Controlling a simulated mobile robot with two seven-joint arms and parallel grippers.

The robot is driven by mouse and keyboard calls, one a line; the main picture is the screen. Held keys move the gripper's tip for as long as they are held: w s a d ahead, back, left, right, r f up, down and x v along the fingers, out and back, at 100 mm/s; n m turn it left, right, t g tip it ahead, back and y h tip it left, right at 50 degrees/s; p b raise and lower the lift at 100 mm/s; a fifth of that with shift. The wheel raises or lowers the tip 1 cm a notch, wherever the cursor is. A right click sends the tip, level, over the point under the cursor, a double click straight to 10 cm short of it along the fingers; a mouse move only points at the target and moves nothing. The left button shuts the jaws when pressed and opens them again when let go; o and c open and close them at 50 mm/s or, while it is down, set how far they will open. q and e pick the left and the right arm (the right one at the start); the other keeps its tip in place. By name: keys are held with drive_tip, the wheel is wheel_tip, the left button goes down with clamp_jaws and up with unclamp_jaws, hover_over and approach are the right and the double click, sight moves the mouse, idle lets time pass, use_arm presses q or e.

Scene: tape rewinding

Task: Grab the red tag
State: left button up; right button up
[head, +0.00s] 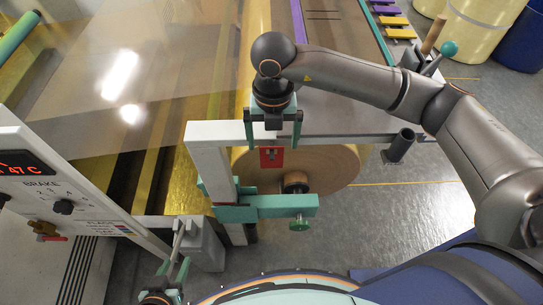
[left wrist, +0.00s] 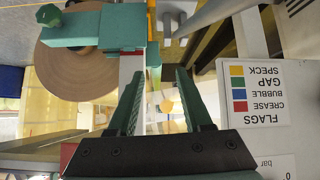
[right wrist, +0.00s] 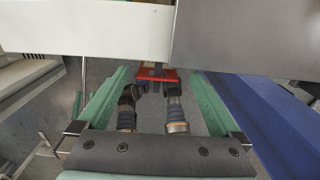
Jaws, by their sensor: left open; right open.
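The red tag (head: 271,157) hangs at the white frame's crossbar, in front of the brown roll, in the head view. My right gripper (head: 273,138) is open, pointing down, with its green fingers on either side of the tag's upper end. In the right wrist view the red tag (right wrist: 157,75) shows between the open fingertips, below the pale beam; I cannot tell whether they touch it. My left gripper (head: 174,270) is open and empty, low in the head view, left of the frame's foot. In the left wrist view nothing sits between its fingers (left wrist: 156,85).
The white frame (head: 208,150) and a green bracket (head: 262,208) with a green knob (head: 299,224) stand close below the right gripper. The brown roll (head: 335,165) is behind. A control panel (head: 60,185) stands left, near my left gripper.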

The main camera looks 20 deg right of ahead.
sight(272, 166)
drive_tip(key=f, duration=0.3)
drive_tip(key=f+p, duration=0.1)
drive_tip(key=f, duration=0.3)
drive_tip(key=shift+s+a+f, duration=0.1)
drive_tip(key=shift+a+f, duration=0.1)
drive_tip(key=shift+c, duration=0.2)
drive_tip(key=c, duration=1.3)
drive_tip(key=shift+r, duration=0.1)
